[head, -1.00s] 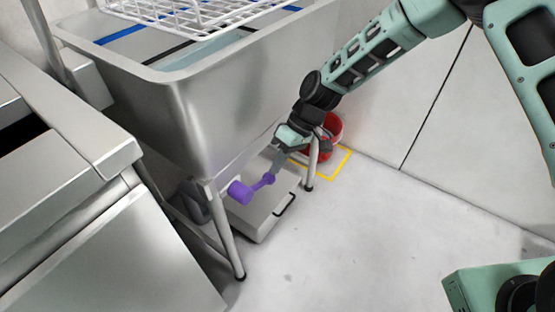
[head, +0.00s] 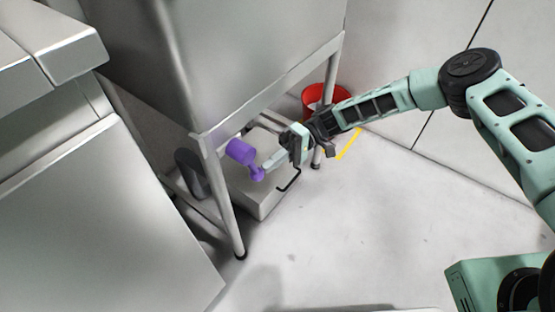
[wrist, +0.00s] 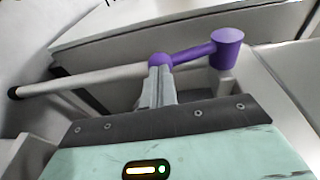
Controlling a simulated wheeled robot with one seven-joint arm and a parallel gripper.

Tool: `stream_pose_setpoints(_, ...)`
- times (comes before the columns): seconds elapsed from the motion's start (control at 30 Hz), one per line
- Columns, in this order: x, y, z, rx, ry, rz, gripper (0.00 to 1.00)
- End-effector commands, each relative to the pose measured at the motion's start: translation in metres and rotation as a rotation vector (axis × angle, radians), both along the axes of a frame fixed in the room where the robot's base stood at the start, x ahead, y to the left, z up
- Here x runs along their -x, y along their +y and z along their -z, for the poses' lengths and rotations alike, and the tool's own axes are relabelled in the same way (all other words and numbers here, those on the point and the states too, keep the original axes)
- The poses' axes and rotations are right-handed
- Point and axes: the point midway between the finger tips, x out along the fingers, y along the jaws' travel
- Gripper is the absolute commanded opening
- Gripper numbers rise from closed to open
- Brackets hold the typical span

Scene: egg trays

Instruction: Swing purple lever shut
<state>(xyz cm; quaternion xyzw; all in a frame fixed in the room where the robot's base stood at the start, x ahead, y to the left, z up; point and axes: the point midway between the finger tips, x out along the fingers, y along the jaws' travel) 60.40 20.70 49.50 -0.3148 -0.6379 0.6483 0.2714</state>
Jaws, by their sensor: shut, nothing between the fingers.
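The purple lever (head: 257,172) sits under the sink, above a grey box. Its thick cylindrical end (head: 240,151) is at the upper left in the head view, and its arm runs down and right to a small rounded end. In the wrist view the lever (wrist: 190,54) runs from the rounded end at centre to the cylinder at right. My gripper (head: 268,167) is shut and empty. Its fingertips (wrist: 158,72) are at the rounded end and appear to touch it, partly covering it in the wrist view.
The steel sink (head: 215,60) hangs above, with a leg (head: 226,215) left of the lever and another behind my gripper. The grey box (head: 262,200) has a black handle. A red bucket (head: 318,95) stands behind. The floor (head: 370,220) in front is clear.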

Motion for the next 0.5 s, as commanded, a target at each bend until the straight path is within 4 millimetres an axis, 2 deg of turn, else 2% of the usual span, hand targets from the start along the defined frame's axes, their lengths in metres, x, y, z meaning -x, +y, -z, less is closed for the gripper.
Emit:
stream_pose_setpoints(0.03, 0.004, 0.003, 0.010, -0.026, 0.034, 0.000, 0.00)
stream_pose_setpoints(0.5, 0.023, 0.018, 0.018, -0.174, 0.222, 0.000, 0.00)
